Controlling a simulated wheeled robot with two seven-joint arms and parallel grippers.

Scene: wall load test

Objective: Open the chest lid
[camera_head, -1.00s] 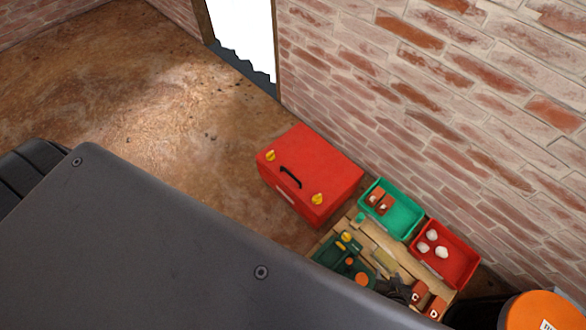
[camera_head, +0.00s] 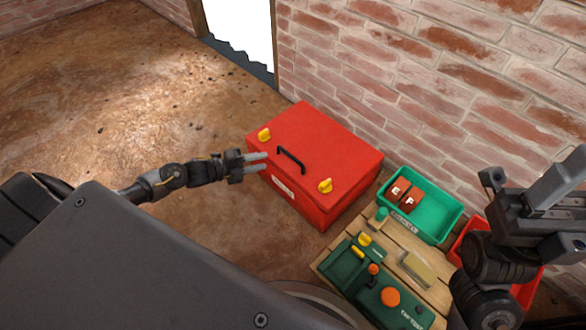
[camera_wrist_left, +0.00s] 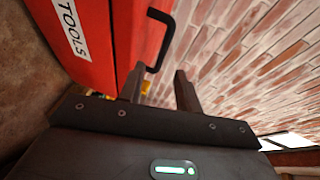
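The red chest (camera_head: 325,145) stands on the floor by the brick wall with its lid shut. A black handle (camera_head: 291,159) sits on the lid between two yellow latches (camera_head: 264,135) and (camera_head: 325,186). My left gripper (camera_head: 266,161) is open and empty at the chest's left front side, just short of the handle. In the left wrist view, the fingers (camera_wrist_left: 158,84) are apart, with the black handle (camera_wrist_left: 160,38) beyond them and a TOOLS label on the red front (camera_wrist_left: 105,45). My right gripper (camera_head: 545,195) is at the right edge, over the bins; its finger gap is unclear.
A wooden pallet or bench (camera_head: 410,240) beside the chest holds a green tool case (camera_head: 350,265) and a teal bin (camera_head: 435,208) with small red boxes. A red bin (camera_head: 526,292) is partly hidden by my right arm. Floor left of the chest is clear.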

